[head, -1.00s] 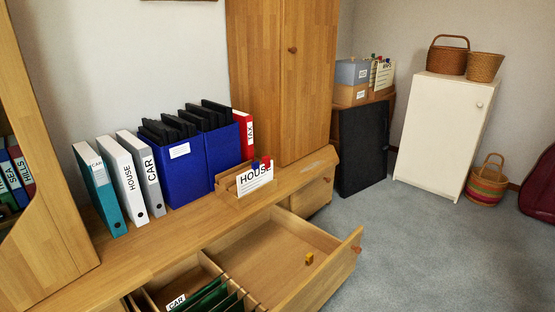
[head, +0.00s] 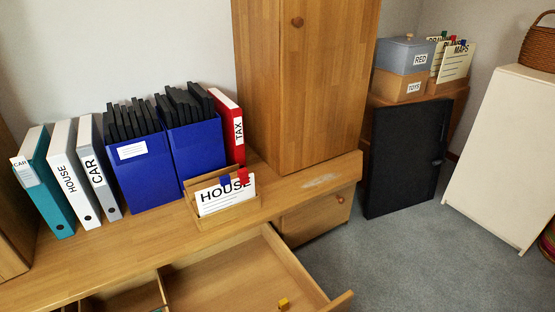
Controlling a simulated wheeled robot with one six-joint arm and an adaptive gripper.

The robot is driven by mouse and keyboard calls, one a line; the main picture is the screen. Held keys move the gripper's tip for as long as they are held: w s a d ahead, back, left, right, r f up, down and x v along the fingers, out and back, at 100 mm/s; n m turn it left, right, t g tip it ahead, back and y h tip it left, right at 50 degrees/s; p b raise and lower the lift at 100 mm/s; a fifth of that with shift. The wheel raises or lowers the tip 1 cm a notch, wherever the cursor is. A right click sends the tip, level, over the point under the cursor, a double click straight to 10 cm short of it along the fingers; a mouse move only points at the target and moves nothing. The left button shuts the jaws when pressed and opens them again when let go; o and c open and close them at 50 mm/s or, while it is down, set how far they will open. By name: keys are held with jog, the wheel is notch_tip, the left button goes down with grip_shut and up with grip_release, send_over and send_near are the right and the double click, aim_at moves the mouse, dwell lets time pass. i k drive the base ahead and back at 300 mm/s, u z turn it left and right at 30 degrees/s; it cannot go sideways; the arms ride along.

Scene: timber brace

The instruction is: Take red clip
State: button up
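A red clip (head: 243,176) sits on the top edge of the white card marked HOUSE (head: 222,198). A blue clip (head: 225,180) sits on the same edge, just to its left. The card stands tilted in a small wooden holder (head: 232,218) on the long wooden counter, in front of the blue file boxes. My gripper is not in view.
An open drawer (head: 240,270) juts out below the counter, with a small yellow thing (head: 284,303) in it. Binders (head: 70,172) and blue file boxes (head: 142,172) stand along the wall. A tall wooden cabinet (head: 300,100) rises to the right. Grey carpet (head: 400,255) is clear at right.

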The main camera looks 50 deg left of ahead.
aim_at(242, 173)
jog(key=i, duration=2)
jog(key=u, duration=3.5)
jog(key=i, duration=0.5)
jog(key=z, duration=0.05)
